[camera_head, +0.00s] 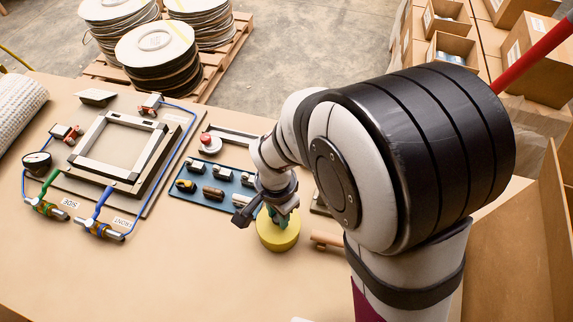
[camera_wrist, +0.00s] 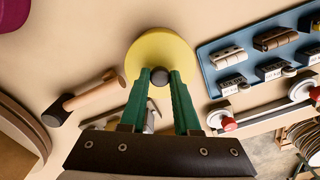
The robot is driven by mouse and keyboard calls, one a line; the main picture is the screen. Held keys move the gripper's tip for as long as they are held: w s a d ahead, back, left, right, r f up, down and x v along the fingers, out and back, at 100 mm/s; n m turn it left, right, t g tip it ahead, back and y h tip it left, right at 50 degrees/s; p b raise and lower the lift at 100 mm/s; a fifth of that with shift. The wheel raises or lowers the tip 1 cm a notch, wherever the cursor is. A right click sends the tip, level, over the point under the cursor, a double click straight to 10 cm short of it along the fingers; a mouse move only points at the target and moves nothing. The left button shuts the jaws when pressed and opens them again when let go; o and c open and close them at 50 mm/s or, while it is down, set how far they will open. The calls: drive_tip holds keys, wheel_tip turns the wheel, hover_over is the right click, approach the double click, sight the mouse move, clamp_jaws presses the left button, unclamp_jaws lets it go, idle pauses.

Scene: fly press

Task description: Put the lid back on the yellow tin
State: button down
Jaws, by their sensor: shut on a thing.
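The yellow tin (camera_head: 278,238) stands on the table below my gripper (camera_head: 281,216), in the middle of the head view. In the wrist view, a round yellow top (camera_wrist: 152,52) with a small dark knob (camera_wrist: 160,77) at its near side faces the camera. The green fingers of my gripper (camera_wrist: 160,82) are shut on this knob, pointing down. Yellow shows directly beneath the fingers in the head view. I cannot tell whether the lid rests on the tin or is slightly above it, as the fingers hide part of the top.
A blue tray (camera_head: 231,205) with several small fittings lies left of the tin. A wooden-handled hammer (camera_wrist: 90,93) lies close on its other side. A framed press fixture (camera_head: 67,186) with hoses and a gauge stands farther left. The front table area is clear.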

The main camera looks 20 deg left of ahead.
idle(0.4)
drive_tip(key=shift+c, duration=0.4)
unclamp_jaws()
drive_tip(key=shift+r, duration=3.5)
clamp_jaws()
